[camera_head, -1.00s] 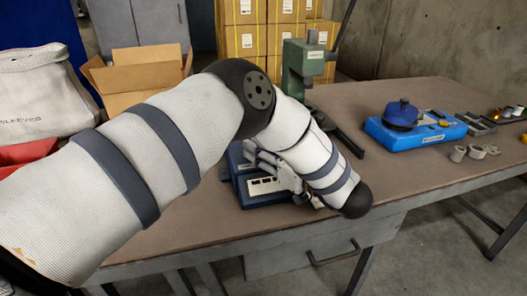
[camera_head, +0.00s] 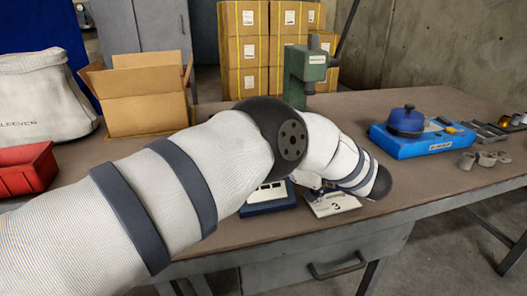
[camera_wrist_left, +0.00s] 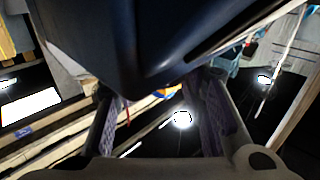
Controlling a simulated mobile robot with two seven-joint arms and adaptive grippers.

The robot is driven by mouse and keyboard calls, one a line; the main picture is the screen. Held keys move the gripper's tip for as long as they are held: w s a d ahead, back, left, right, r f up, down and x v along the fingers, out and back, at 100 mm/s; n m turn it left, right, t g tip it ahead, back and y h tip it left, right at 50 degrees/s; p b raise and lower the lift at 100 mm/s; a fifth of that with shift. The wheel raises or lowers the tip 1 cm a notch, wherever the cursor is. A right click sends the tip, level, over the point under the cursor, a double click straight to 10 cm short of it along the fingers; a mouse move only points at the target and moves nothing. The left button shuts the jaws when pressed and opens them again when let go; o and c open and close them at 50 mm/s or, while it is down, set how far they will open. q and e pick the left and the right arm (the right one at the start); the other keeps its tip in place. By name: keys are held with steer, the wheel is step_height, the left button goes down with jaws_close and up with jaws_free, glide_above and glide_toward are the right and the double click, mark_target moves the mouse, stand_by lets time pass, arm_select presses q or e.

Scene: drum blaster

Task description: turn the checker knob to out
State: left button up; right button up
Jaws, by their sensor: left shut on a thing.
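A dark blue device with a pale front panel (camera_head: 268,198) sits near the table's front edge, largely hidden behind my left arm. No checker knob can be made out. My left gripper (camera_head: 318,190) is mostly hidden by its own arm, low beside the device's right side. In the left wrist view, a large dark blue body (camera_wrist_left: 140,40) fills the top, against the two fingers (camera_wrist_left: 158,112). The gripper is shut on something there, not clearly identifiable. My right gripper is out of view.
A green press (camera_head: 303,70) stands behind my arm. An open cardboard box (camera_head: 140,95) and red bin (camera_head: 27,167) are at left.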

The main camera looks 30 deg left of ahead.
arm_select(q)
steer(key=o, duration=1.1)
steer(key=d, duration=0.7)
steer(key=shift+w+d, duration=0.25)
steer(key=shift+w, duration=0.1)
